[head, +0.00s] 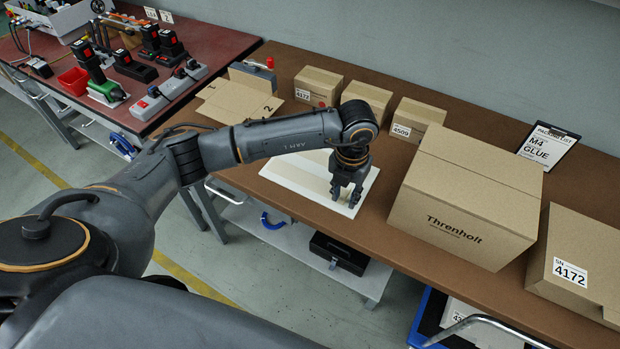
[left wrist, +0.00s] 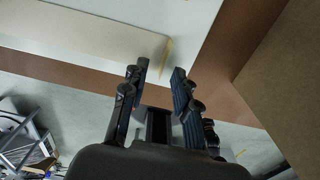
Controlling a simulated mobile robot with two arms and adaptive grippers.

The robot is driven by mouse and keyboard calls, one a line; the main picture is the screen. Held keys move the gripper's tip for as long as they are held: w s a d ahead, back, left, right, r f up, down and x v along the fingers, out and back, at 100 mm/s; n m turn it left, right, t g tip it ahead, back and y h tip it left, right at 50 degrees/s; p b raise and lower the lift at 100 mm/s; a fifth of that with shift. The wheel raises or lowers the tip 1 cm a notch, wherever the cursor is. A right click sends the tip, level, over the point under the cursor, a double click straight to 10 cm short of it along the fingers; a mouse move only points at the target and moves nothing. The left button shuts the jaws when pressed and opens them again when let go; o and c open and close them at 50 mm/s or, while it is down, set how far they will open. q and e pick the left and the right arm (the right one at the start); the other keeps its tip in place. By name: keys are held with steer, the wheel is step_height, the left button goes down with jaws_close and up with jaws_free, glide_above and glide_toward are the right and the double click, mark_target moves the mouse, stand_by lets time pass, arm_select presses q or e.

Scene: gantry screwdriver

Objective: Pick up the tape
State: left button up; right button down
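My left gripper (head: 347,195) points down over a white board (head: 283,181) on the brown workbench. In the left wrist view its two fingers (left wrist: 159,75) are apart with nothing between them. A pale flat panel (left wrist: 90,28) lies on the board, with a narrow yellowish strip (left wrist: 166,56) at its end, close ahead of the fingertips. I cannot tell if this strip is tape. A grey tool with a red part (head: 255,74), perhaps a tape dispenser, stands at the back left of the bench, away from the gripper. My right gripper is not in view.
A large Threnholt carton (head: 465,197) stands right of the gripper. Small cartons (head: 318,86) line the back, and flat cardboard (head: 238,100) lies at left. A clipboard (head: 548,147) and another carton (head: 575,265) are at right. A red-topped bench (head: 215,45) holds power tools.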

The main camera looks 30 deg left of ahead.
arm_select(q)
steer(key=shift+f, duration=0.15)
jaws_close()
